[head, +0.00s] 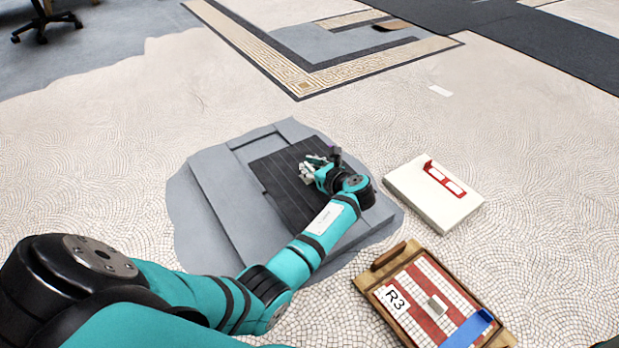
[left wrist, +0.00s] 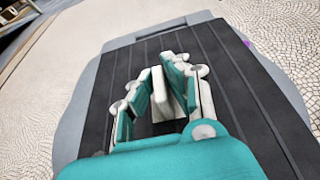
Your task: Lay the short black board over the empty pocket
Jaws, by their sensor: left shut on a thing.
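The black board (head: 283,190), with long grooves, is over the grey bare patch (head: 205,248) in the mosaic floor. Whether it rests flat or hovers slightly I cannot tell. In the left wrist view the board (left wrist: 235,95) spreads beneath my gripper, with grey showing around its edges. My left gripper (head: 314,167) is over the board's right part. In the left wrist view its fingers (left wrist: 158,78) are shut on a pale upright grip (left wrist: 162,98) in the middle of the board. My arm hides the board's lower right side. My right gripper is not in view.
A pale slab (head: 415,195) with a red-and-white tool (head: 444,178) lies right of the patch. A wooden tray (head: 368,290) marked R3, holding a blue piece (head: 467,328), stands lower right. A patterned border (head: 300,83) lies farther back.

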